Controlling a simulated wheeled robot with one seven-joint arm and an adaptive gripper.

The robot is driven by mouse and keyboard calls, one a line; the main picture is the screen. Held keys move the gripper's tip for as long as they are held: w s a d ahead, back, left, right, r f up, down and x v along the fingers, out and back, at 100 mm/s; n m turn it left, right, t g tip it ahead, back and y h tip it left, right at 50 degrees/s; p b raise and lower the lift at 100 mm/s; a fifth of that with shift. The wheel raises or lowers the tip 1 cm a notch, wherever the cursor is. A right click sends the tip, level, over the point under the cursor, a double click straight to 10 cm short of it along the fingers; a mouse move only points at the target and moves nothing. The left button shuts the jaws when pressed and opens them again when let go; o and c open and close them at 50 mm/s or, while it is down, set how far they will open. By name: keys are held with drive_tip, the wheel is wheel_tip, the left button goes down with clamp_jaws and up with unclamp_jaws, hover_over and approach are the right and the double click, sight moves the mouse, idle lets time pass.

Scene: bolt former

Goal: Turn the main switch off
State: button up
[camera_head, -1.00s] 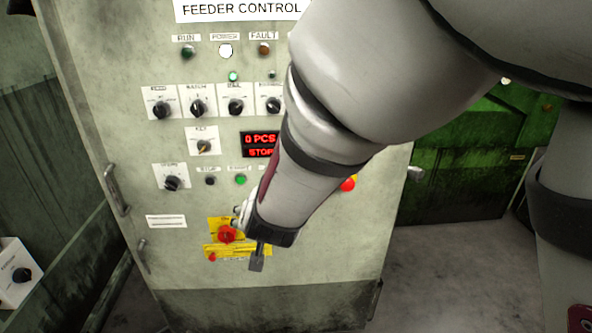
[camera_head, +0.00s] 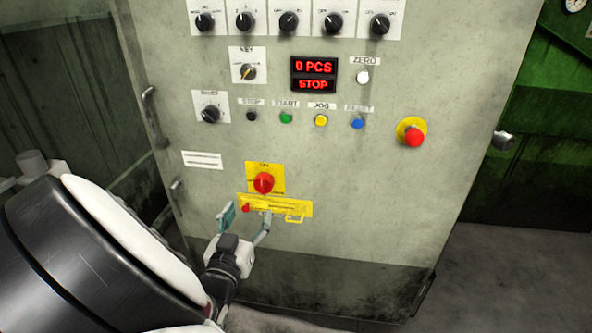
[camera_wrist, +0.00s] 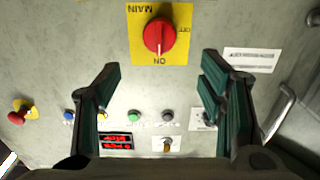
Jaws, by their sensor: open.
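The main switch is a red rotary knob (camera_head: 264,183) on a yellow plate (camera_head: 279,172), low on the grey control cabinet. In the wrist view, upside down, the knob (camera_wrist: 159,36) is at the top centre, with its white mark toward ON and OFF at the right. My gripper (camera_head: 246,221) is open and empty, below and a little left of the knob in the head view. In the wrist view its two dark green fingers (camera_wrist: 160,68) stand apart, with the knob beyond the tips and nothing between them.
A yellow bar (camera_head: 290,206) with a small red part and a loop is just below the switch plate. A red emergency button (camera_head: 414,135) is at the right. A row of push buttons (camera_head: 286,117) and a display (camera_head: 314,75) are above. A door handle (camera_head: 154,113) is at the left.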

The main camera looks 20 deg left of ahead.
sight(262, 186)
drive_tip(key=b+x, duration=0.3)
drive_tip(key=x, duration=0.9)
drive_tip(key=shift+d, duration=0.15)
drive_tip(key=shift+c, duration=0.5)
drive_tip(key=c, duration=1)
